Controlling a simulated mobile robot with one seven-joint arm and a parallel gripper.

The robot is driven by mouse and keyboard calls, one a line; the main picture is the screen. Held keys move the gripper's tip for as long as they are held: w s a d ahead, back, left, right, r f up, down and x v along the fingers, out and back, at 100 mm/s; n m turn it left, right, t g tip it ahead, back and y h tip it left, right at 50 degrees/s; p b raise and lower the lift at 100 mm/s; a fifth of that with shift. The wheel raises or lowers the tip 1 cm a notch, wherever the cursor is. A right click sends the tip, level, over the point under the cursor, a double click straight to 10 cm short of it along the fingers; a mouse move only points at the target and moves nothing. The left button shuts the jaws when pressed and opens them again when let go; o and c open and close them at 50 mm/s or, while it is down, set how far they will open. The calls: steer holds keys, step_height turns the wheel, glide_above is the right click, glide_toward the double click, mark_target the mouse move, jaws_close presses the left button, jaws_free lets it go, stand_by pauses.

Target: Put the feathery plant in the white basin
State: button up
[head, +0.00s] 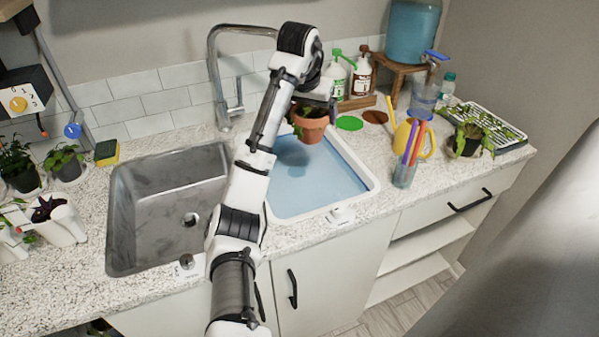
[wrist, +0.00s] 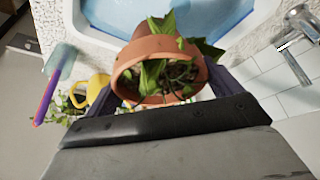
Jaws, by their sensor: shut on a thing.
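My gripper (head: 314,106) is shut on a terracotta pot (head: 311,125) holding a green plant. In the wrist view, the pot (wrist: 160,62) sits between the fingers, its open top and soil facing the camera. Its visible leaves (wrist: 154,50) look fairly broad and pointed; I cannot tell whether it is the feathery plant. The white basin (head: 373,187), with pale blue water inside, is below the held pot. The pot is above the water near the basin's back, apart from it. The basin's rim also shows in the wrist view (wrist: 108,42).
A steel sink (head: 165,190) and tap (head: 222,100) are left of the basin. Several potted plants stand at far left. A yellow watering can (head: 413,139), a cup of pens (head: 404,174), a drooping plant (head: 468,140) and a seedling tray (head: 490,125) stand at right.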

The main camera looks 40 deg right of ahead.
step_height(320, 180, down, 19)
steer(key=p, duration=0.4)
steer(key=o, duration=1)
steer(key=shift+f, duration=0.2)
steer(key=shift+o, duration=0.3)
steer(key=shift+s, duration=0.1)
steer(key=shift+r, duration=0.1)
steer(key=shift+r, duration=0.15)
steer(key=b+v, duration=0.3)
steer(key=v, duration=0.9)
